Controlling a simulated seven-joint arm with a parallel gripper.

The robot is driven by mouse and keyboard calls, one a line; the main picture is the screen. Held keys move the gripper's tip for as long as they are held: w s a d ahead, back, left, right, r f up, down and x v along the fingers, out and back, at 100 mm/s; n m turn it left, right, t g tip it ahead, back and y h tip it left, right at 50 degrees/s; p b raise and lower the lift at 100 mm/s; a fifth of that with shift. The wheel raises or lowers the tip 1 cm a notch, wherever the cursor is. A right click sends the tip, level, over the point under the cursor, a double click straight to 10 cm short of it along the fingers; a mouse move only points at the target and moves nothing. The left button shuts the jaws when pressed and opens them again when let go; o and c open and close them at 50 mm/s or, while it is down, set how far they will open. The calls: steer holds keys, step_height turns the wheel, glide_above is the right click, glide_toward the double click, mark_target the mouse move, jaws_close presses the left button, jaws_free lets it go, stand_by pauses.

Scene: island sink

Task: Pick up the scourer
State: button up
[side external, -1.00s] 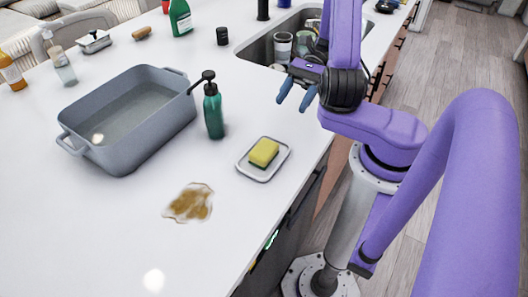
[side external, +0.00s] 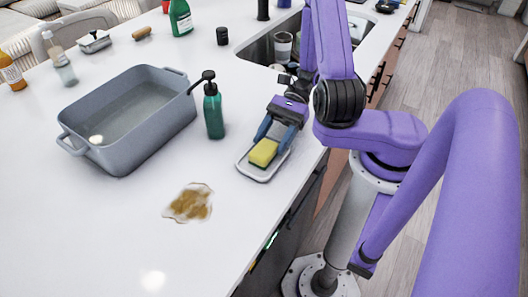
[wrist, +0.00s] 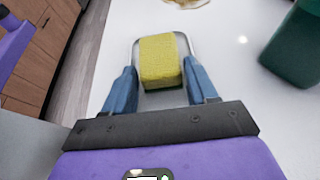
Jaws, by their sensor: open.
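The scourer (side external: 263,152) is a yellow sponge block with a dark green underside, lying on a small white tray (side external: 250,172) near the counter's edge. In the wrist view the scourer (wrist: 161,61) lies between and just ahead of my gripper's two blue fingers. My gripper (side external: 268,142) is open and low over the tray, with a finger on either side of the scourer's near end. In the wrist view my gripper (wrist: 160,88) shows a gap between each finger and the scourer. The tray's far rim (wrist: 160,34) shows beyond the scourer.
A green pump bottle (side external: 213,112) stands left of the tray, and shows at right in the wrist view (wrist: 298,48). A grey basin (side external: 125,120) stands further left. A brown spill (side external: 190,202) lies in front. The sink (side external: 262,50) is behind.

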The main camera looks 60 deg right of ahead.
steer(key=shift+a, duration=0.1)
steer(key=c, duration=0.7)
steer(key=shift+o, duration=0.2)
